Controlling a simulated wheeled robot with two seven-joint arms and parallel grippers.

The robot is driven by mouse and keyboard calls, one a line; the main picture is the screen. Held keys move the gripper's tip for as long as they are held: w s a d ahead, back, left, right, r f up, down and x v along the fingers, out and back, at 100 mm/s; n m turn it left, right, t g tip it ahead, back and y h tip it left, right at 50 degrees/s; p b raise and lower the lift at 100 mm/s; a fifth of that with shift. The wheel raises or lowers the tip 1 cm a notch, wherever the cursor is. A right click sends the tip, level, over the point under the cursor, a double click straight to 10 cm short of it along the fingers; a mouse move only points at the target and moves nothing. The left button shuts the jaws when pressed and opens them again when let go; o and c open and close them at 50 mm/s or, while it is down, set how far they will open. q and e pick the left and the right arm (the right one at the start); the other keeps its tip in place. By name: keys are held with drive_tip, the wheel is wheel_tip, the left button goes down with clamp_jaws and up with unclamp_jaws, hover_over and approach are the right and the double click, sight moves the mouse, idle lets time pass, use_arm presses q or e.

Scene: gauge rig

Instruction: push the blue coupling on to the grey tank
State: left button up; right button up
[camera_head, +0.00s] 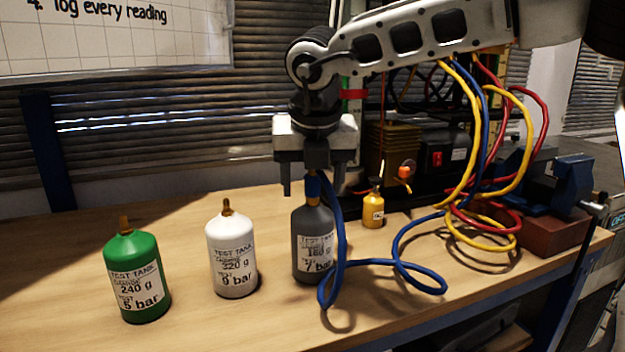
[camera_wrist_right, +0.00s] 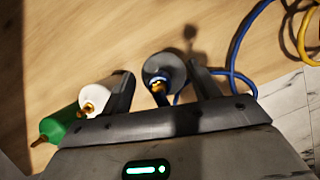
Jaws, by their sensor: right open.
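The grey tank (camera_head: 311,255) stands upright on the bench, with a label reading 7 bar. The blue coupling (camera_head: 312,188) is at the tank's neck, its blue hose curving down the tank's right side. I cannot tell how far on it sits. My right gripper (camera_head: 312,188) is open above the tank, its fingers apart on either side of the coupling. In the right wrist view, the grey tank (camera_wrist_right: 160,66) shows between the open fingers of the right gripper (camera_wrist_right: 162,75), with a brass-coloured tip at its top. My left gripper is not in view.
A white tank (camera_head: 231,255) and a green tank (camera_head: 137,278) stand to the left. A small yellow bottle (camera_head: 373,208) stands behind right. Blue, yellow and red hoses (camera_head: 500,215) loop at the right near a blue vise (camera_head: 572,185). The bench (camera_head: 60,290) is bare at far left.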

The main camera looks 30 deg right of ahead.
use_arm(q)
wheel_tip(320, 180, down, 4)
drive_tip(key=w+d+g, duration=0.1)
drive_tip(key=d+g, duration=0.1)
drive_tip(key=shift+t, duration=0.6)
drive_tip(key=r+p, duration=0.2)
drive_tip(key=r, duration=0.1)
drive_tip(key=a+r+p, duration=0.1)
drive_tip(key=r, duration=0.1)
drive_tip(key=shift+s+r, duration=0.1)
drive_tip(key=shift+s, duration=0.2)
use_arm(e)
drive_tip(key=v, duration=1.6)
